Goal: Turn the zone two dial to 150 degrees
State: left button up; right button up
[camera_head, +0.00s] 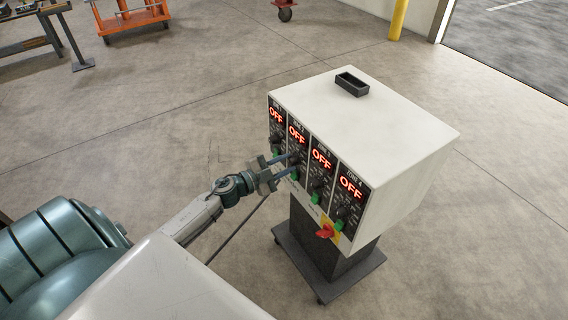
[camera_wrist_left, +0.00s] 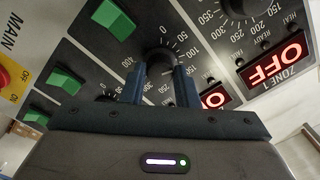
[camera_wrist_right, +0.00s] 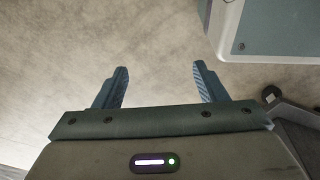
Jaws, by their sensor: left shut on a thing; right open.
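The zone two dial (camera_wrist_left: 160,60) is a dark round knob on the black zone two panel of a white control box (camera_head: 390,120). The scale round it shows numbers from 0 to 400. My left gripper (camera_wrist_left: 161,72) is shut on this dial, one finger on each side; its arm reaches the box's front in the head view (camera_head: 290,162). The fingers partly cover the dial and its pointer cannot be read. The zone two display (camera_wrist_left: 216,98) glows red and reads OFF in the head view. My right gripper (camera_wrist_right: 160,72) is open and empty over the floor.
The zone one display (camera_wrist_left: 275,69) and zone four display (camera_head: 350,186) read OFF. Green switches (camera_wrist_left: 66,81) sit below the dials. A red main switch (camera_head: 325,231) is on the lower front. The box stands on a dark wheeled base (camera_head: 352,279).

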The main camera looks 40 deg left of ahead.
pick_arm(q)
jog(key=m, duration=0.4)
jog(key=shift+f, duration=0.1)
jog(key=shift+m+b, duration=0.5)
jog(key=shift+m, duration=0.9)
pick_arm(e)
jog(key=r, duration=0.1)
jog(key=w+r, duration=0.1)
jog(key=shift+a+r, duration=0.15)
jog(key=shift+r, duration=0.15)
jog(key=shift+w, duration=0.25)
pick_arm(q)
jog(key=o, duration=0.8)
jog(key=shift+o, duration=0.8)
pick_arm(e)
jog(key=shift+w, duration=0.3)
